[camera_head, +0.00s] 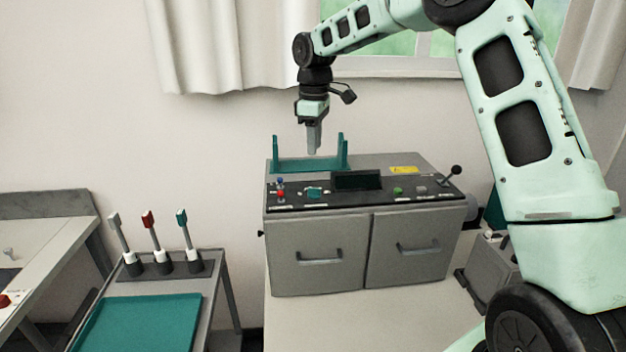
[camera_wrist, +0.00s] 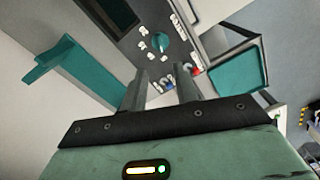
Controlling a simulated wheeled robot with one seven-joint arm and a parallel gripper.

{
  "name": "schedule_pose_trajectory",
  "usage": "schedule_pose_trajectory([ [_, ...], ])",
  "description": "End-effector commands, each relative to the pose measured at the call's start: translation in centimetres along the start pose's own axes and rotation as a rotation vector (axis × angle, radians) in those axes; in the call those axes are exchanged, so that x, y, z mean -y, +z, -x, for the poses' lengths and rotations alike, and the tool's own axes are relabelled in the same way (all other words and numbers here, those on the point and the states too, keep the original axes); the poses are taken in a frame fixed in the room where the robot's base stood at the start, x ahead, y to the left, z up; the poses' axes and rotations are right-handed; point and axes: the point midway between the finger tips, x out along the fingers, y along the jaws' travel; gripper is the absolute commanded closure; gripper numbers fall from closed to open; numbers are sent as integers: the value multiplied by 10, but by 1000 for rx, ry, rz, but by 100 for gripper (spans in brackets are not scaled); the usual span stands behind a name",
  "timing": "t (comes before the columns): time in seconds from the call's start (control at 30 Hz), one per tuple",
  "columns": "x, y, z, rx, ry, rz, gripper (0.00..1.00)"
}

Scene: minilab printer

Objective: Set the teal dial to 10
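The teal dial (camera_head: 313,193) is on the dark control panel (camera_head: 375,191) of the grey machine, left of the black display. In the wrist view the teal dial (camera_wrist: 160,41) shows beyond my fingertips, with white labels around it. Its exact setting is too small to read. My gripper (camera_head: 314,150) points down above the back of the machine, behind and above the dial, touching nothing. In the wrist view my gripper's fingers (camera_wrist: 160,82) are apart with nothing between them.
A teal bracket (camera_head: 345,152) with two uprights stands on the machine's top below my gripper. Red and blue buttons (camera_head: 281,190) lie left of the dial. A black-knobbed lever (camera_head: 450,176) rises at the panel's right. A cart with a teal tray (camera_head: 135,325) stands left.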

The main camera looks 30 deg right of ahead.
Motion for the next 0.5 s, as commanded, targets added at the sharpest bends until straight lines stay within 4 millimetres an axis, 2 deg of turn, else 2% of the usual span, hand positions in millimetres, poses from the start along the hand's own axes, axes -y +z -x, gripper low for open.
schedule_pose_trajectory([
  [0.3,1,1,-65,2,-5,0,70],
  [0.5,1,1,-99,2,-3,0,70],
])
